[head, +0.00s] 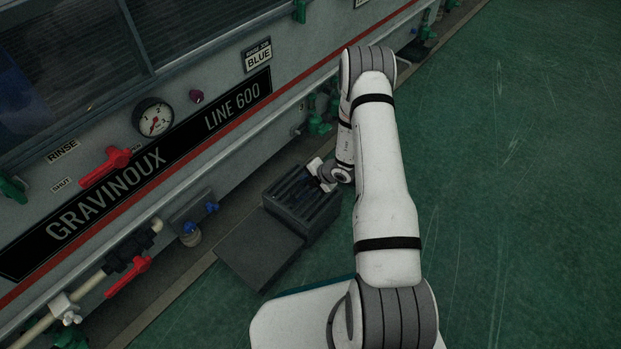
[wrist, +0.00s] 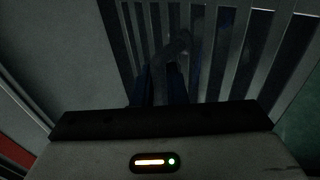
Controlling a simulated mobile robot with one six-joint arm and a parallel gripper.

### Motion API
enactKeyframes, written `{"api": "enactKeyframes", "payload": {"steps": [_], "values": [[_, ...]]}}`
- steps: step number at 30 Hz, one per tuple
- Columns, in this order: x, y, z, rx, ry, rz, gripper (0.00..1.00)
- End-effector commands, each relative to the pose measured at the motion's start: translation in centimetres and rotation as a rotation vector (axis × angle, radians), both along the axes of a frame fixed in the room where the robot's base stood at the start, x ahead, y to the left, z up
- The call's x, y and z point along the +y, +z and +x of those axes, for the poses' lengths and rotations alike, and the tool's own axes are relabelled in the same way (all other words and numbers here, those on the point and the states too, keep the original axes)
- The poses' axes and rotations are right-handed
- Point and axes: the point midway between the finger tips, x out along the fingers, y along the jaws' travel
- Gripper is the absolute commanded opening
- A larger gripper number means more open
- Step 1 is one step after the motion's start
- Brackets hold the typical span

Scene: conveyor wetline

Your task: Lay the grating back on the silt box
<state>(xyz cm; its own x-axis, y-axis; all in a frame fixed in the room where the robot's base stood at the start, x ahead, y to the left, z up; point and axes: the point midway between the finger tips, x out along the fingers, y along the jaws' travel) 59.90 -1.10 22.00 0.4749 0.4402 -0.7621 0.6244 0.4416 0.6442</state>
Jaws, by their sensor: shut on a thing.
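The grating (head: 290,190) is a dark slatted panel at the top of the grey silt box (head: 312,226), beside the machine's foot. In the wrist view the grating's bars (wrist: 250,45) fill the middle and right. My gripper (head: 314,183) is over the grating, at its right part in the head view. In the wrist view my gripper's blue fingers (wrist: 160,84) are shut on a grey bar-like part of the grating. The exact grip is dark and partly hidden by the gripper body. I cannot tell whether the grating rests fully on the box or sits slightly above it.
A flat grey plate (head: 260,248) lies against the near left side of the box. The machine's front (head: 215,135) with a red valve handle (head: 128,277) and a blue-capped fitting (head: 191,235) stands at left. Open green floor (head: 520,200) lies at right.

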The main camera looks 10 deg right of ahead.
Motion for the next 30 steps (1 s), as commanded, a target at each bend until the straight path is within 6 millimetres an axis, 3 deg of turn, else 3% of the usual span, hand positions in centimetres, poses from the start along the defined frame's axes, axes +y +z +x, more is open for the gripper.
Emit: {"api": "enactKeyframes", "payload": {"steps": [7, 8, 16, 24, 30], "values": [[0.0, -0.4, 0.1, -0.002, 0.001, 0.001, 0.0], [0.0, -0.4, 0.1, -0.002, 0.0, 0.0, 0.15], [0.0, -0.4, 0.0, -0.001, 0.0, 0.001, 0.37], [-0.1, -0.3, -0.1, 0.001, 0.0, -0.001, 0.38], [-1.3, 2.1, -1.2, -0.001, -0.003, 0.0, 0.38]]}}
